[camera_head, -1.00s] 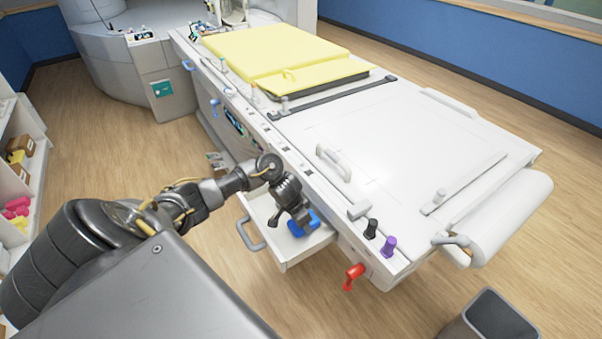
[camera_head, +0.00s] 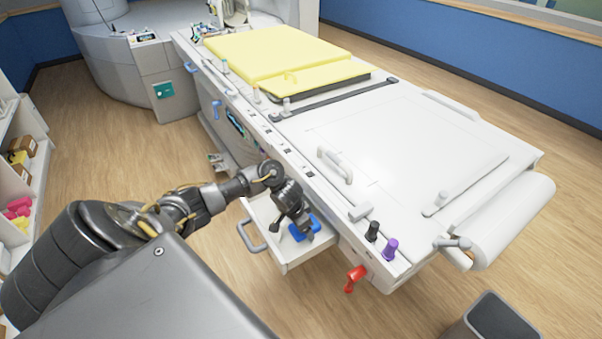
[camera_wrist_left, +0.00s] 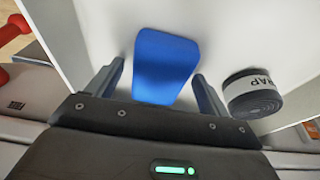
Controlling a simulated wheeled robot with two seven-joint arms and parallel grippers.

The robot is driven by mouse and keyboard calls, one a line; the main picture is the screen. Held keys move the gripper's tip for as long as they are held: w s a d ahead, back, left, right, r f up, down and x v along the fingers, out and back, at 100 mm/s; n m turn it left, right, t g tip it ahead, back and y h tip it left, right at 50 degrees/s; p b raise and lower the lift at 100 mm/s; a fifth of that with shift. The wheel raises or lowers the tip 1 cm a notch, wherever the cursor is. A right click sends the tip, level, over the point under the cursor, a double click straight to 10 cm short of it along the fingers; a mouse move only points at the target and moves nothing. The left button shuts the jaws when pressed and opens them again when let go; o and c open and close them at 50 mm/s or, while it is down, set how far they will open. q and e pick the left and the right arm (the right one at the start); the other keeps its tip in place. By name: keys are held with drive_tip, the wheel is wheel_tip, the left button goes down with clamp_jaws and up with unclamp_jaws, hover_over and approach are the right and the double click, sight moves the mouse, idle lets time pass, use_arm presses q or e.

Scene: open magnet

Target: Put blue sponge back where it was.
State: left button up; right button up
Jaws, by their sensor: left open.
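The blue sponge (camera_wrist_left: 166,66) lies flat on the white bottom of the open drawer (camera_head: 292,255). In the head view the sponge (camera_head: 303,228) shows beside my left gripper (camera_head: 299,226), partly hidden by it. In the left wrist view my left gripper (camera_wrist_left: 160,84) is open, with one finger on each side of the sponge's near part. Small gaps show between the fingers and the sponge. I cannot tell how far above the drawer bottom the fingertips are. My right gripper is not in view.
A dark roll with a white label (camera_wrist_left: 252,94) lies in the drawer right of the sponge. The drawer has a grey handle (camera_head: 251,236). A red handle (camera_head: 355,278) sticks out below the table edge. A dark bin (camera_head: 492,318) stands at the lower right.

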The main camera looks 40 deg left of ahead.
use_arm(q)
drive_tip(key=p+v, duration=0.3)
drive_tip(key=v, duration=0.9)
drive_tip(key=shift+r, duration=0.15)
drive_tip(key=shift+s, duration=0.1)
